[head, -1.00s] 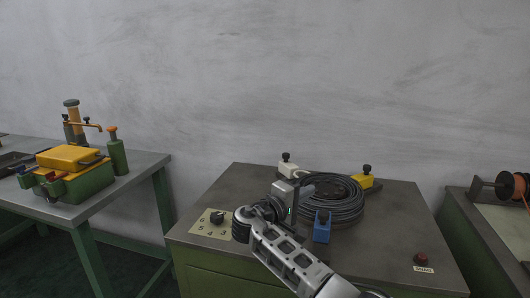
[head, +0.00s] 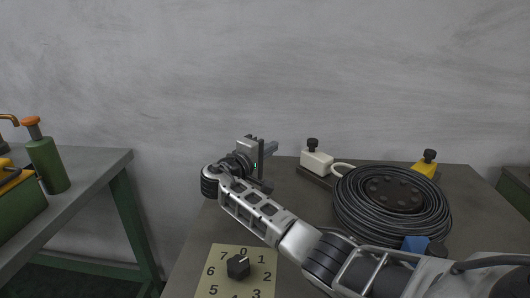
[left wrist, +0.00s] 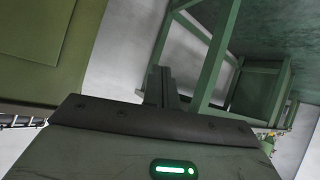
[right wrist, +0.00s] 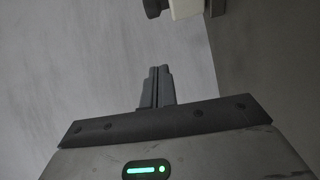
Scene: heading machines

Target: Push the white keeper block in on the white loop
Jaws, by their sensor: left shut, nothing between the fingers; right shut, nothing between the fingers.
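The white keeper block (head: 317,163) with a black knob on top stands at the back of the bench, left of the coil. The white loop (head: 343,168) comes out at its right side, between block and coil. In the right wrist view the white block (right wrist: 187,8) shows at the top edge, cut off. My right gripper (head: 272,148) is shut and empty, to the left of the block and apart from it, near the bench's back left corner. My left gripper (left wrist: 161,86) shows only in the left wrist view, shut and empty, with green table legs beyond it.
A black cable coil (head: 392,203) fills the bench's right side. A yellow block (head: 426,163) stands behind it and a blue block (head: 415,243) in front. A numbered dial plate (head: 236,270) lies at the front left. A grey wall rises behind. A green bottle (head: 47,163) stands on the left table.

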